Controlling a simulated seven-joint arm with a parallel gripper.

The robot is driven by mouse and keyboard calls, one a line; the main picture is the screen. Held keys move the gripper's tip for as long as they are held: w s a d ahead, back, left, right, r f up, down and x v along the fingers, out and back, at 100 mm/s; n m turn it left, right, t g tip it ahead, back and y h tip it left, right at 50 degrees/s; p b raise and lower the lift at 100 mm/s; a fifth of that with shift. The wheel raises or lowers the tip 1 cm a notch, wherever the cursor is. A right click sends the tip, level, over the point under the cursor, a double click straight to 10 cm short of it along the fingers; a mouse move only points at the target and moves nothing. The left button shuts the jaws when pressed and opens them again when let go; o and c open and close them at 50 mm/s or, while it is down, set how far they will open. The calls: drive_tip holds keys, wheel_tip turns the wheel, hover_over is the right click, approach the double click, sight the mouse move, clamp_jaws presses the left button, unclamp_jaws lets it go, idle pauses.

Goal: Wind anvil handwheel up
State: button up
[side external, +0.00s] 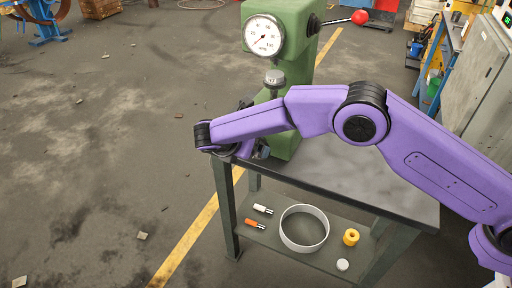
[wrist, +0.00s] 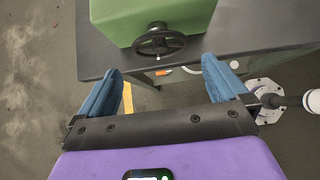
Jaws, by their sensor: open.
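The green tester (side external: 305,35) stands on a dark bench, with a round dial gauge (side external: 263,36) on its front and a metal anvil (side external: 274,78) below. In the wrist view the black anvil handwheel (wrist: 160,41) sticks out from the front of the green body (wrist: 115,18), near the bench edge. In the side view my arm hides the handwheel. My gripper (wrist: 161,66) is open, its two blue fingers spread wider than the wheel. The wheel shows between and beyond the fingertips, apart from them. In the side view the gripper is mostly hidden behind my wrist.
The bench top (side external: 350,180) is clear to the right of the tester. A shelf below holds a metal ring (side external: 304,247), a yellow spool (side external: 351,237) and small tools. A lever with a red knob (side external: 360,17) sticks out from the tester. A grey cabinet (side external: 485,90) stands at right.

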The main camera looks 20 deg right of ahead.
sight(256, 159)
drive_tip(key=x, duration=0.9)
drive_tip(key=c, duration=0.6)
